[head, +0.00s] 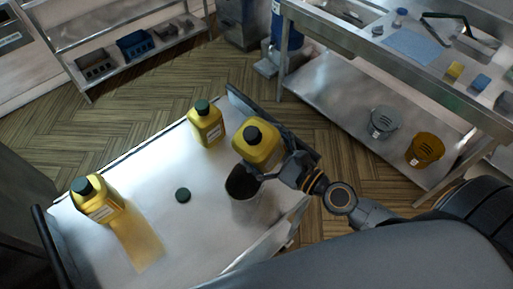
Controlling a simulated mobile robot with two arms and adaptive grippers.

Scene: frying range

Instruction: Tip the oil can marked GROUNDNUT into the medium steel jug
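My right gripper (279,166) comes in from the right and is closed around a yellow oil can (262,152). The can is held above the cart, behind and over the rim of a steel jug (246,208) with a dark opening. It looks close to upright, with a dark round top facing me. I see no stream of oil. No readable label shows on it, so I cannot tell whether it is GROUNDNUT. A loose dark green cap (183,195) lies on the cart top, left of the jug. My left gripper is not in view.
Two other yellow cans with green caps stand on the steel cart (165,165): one at the back (207,128), one at the left (97,204). A yellow patch, reflection or oil, lies beside the left can. A steel bench (370,55) stands right; buckets sit on its lower shelf.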

